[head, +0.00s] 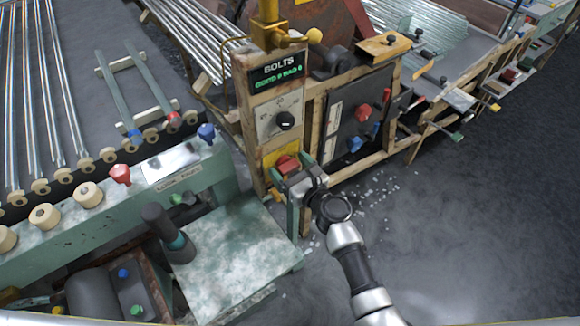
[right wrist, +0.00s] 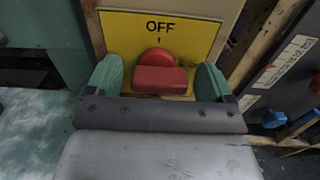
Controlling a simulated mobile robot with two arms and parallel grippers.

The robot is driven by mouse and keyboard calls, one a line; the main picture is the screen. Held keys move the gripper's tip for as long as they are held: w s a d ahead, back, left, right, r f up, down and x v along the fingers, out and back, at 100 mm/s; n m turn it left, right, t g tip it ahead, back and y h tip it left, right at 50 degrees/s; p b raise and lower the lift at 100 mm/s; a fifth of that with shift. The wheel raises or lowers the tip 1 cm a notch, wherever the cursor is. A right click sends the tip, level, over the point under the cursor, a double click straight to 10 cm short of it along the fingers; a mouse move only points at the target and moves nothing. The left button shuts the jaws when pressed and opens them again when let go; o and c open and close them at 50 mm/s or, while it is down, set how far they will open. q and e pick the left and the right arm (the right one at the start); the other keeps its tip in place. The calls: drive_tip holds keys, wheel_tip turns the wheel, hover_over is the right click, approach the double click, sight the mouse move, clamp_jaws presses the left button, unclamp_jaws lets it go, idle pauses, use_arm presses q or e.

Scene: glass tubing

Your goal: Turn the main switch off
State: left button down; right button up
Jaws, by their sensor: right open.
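The main switch is a red handle (head: 288,163) on a yellow plate (head: 271,157), low on the front of a wooden post. In the right wrist view the red handle (right wrist: 160,80) lies roughly level, with a rounded red part behind it. The word OFF stands above it on the yellow plate (right wrist: 120,30). My right gripper (head: 292,171) is at the switch. Its green fingertips (right wrist: 158,84) are apart, one on each side of the handle, with gaps visible. I cannot tell which setting the switch is in. My left gripper is not in view.
A dark panel with red and blue knobs (head: 350,115) is to the right. A green machine with a mottled plate (head: 235,255) is at the left. Open floor (head: 480,220) lies right.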

drive_tip(key=shift+c, duration=0.3)
drive_tip(key=c, duration=0.9)
drive_tip(key=shift+o, duration=0.2)
drive_tip(key=shift+n, duration=0.3)
drive_tip(key=n+b, duration=0.2)
drive_tip(key=n, duration=0.1)
drive_tip(key=shift+n, duration=0.4)
drive_tip(key=n+b, duration=0.1)
drive_tip(key=n, duration=0.3)
drive_tip(key=shift+a+n+b, duration=0.1)
drive_tip(key=shift+n+b, duration=0.2)
drive_tip(key=n+b, duration=0.1)
drive_tip(key=n, duration=0.3)
drive_tip(key=shift+s, duration=0.1)
drive_tip(key=n, duration=0.4)
drive_tip(key=shift+a+n, duration=0.1)
drive_tip(key=shift+n, duration=0.3)
